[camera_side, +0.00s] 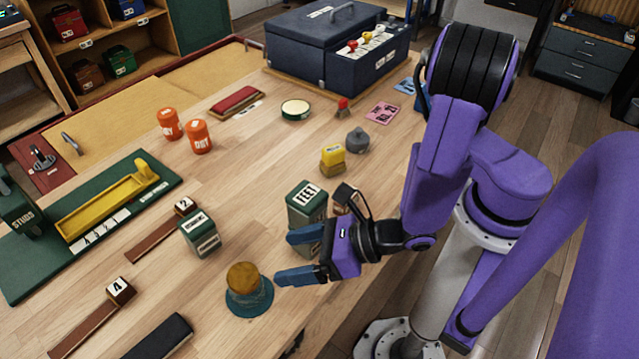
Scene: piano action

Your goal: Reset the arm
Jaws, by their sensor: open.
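My gripper (284,258) is low over the front part of the wooden table (240,180), at the end of my purple arm. Its two blue fingers point left and are spread apart, with nothing between them. A green box with a "FEET" label (306,197) stands just behind the upper finger, which hides part of its lower side. I cannot tell whether they touch. A teal round stand with a brownish-yellow top (249,290) is just left of the lower fingertip, apart from it.
A green labelled box (200,235) stands left. A yellow block (332,158) and grey weight (357,140) stand behind. Two orange tins (199,137) and a large blue case (325,45) are farther back. A green board with a yellow trough (150,170) lies at left.

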